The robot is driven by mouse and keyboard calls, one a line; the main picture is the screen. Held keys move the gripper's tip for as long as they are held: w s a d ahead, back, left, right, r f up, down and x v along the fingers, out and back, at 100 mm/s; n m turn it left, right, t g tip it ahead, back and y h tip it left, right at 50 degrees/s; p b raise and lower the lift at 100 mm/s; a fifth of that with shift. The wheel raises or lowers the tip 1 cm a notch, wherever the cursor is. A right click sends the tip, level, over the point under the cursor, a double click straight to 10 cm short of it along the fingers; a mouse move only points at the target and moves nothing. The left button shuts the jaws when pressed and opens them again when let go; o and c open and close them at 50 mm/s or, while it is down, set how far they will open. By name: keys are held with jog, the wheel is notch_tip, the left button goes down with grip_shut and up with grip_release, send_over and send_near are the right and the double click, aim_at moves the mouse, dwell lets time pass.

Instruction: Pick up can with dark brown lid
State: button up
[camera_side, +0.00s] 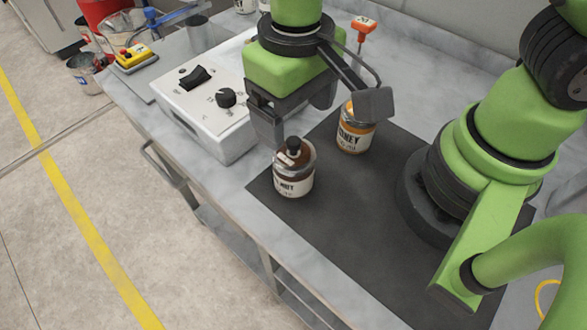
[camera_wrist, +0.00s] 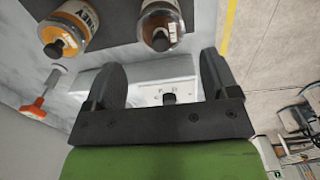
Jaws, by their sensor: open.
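The can with the dark brown lid (camera_side: 293,182) stands upright near the left edge of the dark mat. It has a pale label, partly readable, and a black knob on its lid. It also shows at the top of the wrist view (camera_wrist: 163,22). My gripper (camera_side: 295,122) is above it and slightly toward the control box, its fingers spread and empty. In the wrist view, both fingers (camera_wrist: 160,72) are wide apart with nothing between them, and the can lies beyond the fingertips.
A can with an orange lid (camera_side: 355,137) stands behind and right on the mat (camera_side: 340,225). An orange-handled tool (camera_side: 364,28) is at the back. The mat's front is clear.

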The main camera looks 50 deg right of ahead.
aim_at(293, 141)
jog(key=shift+w+f, duration=0.2)
jog(key=shift+f, duration=3.35)
jog(key=c, duration=1.1)
jog(key=shift+r, duration=0.15)
